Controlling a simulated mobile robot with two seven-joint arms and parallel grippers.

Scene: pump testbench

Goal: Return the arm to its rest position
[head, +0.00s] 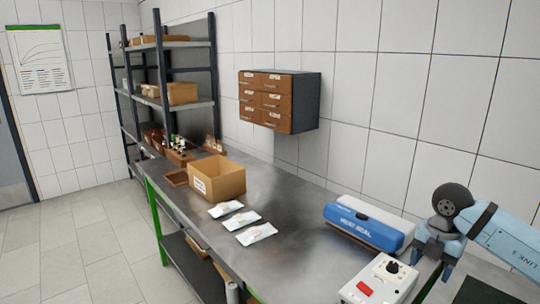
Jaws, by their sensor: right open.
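My right arm (500,232) comes in from the right edge in light blue. Its gripper (433,264) points down at the right end of the bench, just right of the blue heat sealer (366,226). The gripper is open, and I see nothing held between its fingers. Whether it touches the sealer cannot be told. My left gripper and arm are not in view.
The metal bench (290,210) holds several white pouches (257,233), an open cardboard box (217,179) and a white control box (378,282) close to the gripper. A drawer cabinet (280,100) hangs on the wall. Shelves (170,90) stand at the back left.

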